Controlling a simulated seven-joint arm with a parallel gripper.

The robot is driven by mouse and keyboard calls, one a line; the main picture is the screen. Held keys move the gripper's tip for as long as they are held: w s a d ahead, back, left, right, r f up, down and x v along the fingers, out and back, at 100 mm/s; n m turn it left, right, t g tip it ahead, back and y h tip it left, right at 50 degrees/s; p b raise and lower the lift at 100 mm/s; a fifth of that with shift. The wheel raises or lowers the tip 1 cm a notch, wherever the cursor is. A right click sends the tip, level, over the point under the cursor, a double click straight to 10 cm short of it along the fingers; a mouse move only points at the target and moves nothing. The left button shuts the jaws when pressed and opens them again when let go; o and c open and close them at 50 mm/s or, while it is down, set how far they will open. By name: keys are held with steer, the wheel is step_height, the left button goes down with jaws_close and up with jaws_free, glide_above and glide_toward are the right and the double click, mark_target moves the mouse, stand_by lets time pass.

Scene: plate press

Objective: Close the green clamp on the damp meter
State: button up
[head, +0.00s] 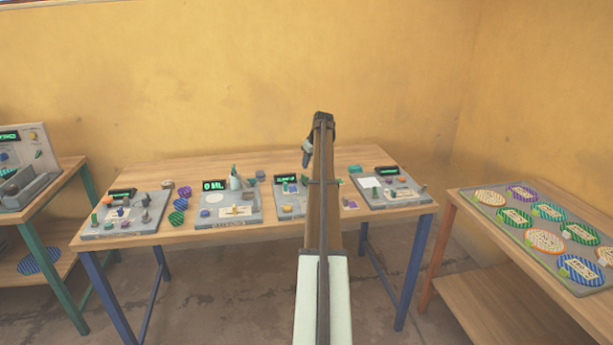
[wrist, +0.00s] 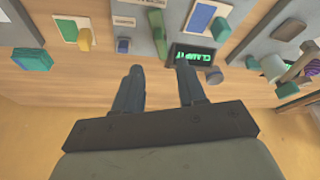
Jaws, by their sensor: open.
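My gripper (wrist: 160,69) is open and empty, its two dark fingers apart over the back edge of the table. In the head view the gripper (head: 306,158) hangs above the rear of the third panel (head: 288,211). In the wrist view a lit display (wrist: 193,55), apparently reading "CLAMP IT", lies just past the right fingertip. An olive-green upright part (wrist: 157,20) stands on the same grey panel, apart from the fingers. I cannot tell for sure whether it is the green clamp. My arm hides part of this area in the head view.
A blue-grey knob (wrist: 122,45) is beyond the left finger. A panel with a pale bottle (head: 235,179) stands left of the third panel. Another panel (head: 397,203) is on the right.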

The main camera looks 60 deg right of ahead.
mark_target(306, 176)
steer(key=x, duration=0.8)
steer(key=shift+c, duration=0.4)
jaws_close()
